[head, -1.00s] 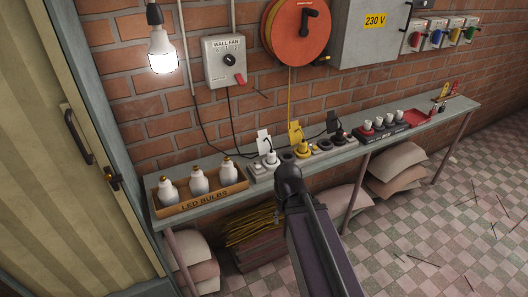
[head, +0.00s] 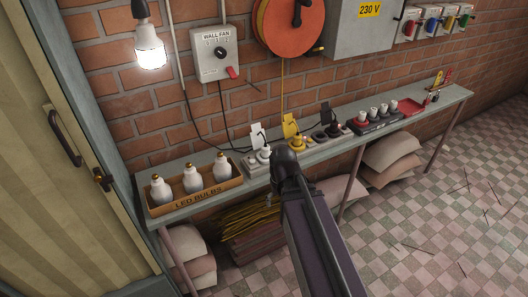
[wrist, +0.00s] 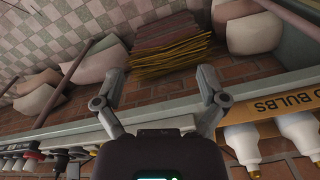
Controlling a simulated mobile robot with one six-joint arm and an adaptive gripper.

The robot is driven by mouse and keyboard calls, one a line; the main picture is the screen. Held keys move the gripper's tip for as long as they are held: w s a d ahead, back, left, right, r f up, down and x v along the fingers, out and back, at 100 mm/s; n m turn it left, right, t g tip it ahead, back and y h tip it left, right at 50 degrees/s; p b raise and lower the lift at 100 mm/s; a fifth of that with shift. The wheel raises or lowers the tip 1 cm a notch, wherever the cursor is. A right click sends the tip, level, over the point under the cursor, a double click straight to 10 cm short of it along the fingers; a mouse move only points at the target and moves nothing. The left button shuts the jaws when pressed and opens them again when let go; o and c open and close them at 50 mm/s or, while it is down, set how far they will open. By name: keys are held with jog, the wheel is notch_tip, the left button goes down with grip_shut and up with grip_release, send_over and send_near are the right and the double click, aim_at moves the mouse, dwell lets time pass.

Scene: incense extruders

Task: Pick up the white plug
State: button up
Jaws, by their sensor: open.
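The white plug (head: 265,152) sits upright in a socket near the left end of the power strip (head: 251,164) on the wall shelf, with a white tag beside it. In the head view the end of my arm is just right of the plug and in front of the strip, and my gripper's fingers are largely hidden. In the wrist view my gripper (wrist: 162,72) is open and empty, its fingers spread below the shelf edge towards the bundle underneath. I cannot make out the white plug in the wrist view.
A yellow plug (head: 297,144) and a dark plug (head: 333,129) stand to the right. A box of LED bulbs (head: 203,198) is on the left. Sacks (head: 391,154) and a yellow bundle (head: 250,228) lie under the shelf.

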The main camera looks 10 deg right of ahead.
notch_tip(320, 180, up, 13)
jog(key=p, duration=1.3)
send_over(265, 146)
jog(key=shift+w+a+n, duration=0.2)
jog(key=shift+n, duration=0.1)
jog(key=shift+b, duration=0.3)
notch_tip(265, 146, down, 8)
jog(key=b, duration=0.8)
jog(key=shift+f, duration=0.25)
jog(key=shift+f+b, duration=0.1)
jog(key=shift+b, duration=0.25)
jog(key=f+b, duration=0.3)
jog(key=shift+s+d+f, duration=0.2)
jog(key=shift+s+d, duration=0.05)
jog(key=shift+d, duration=0.05)
jog(key=shift+f+b, duration=0.8)
jog(key=shift+b, duration=0.2)
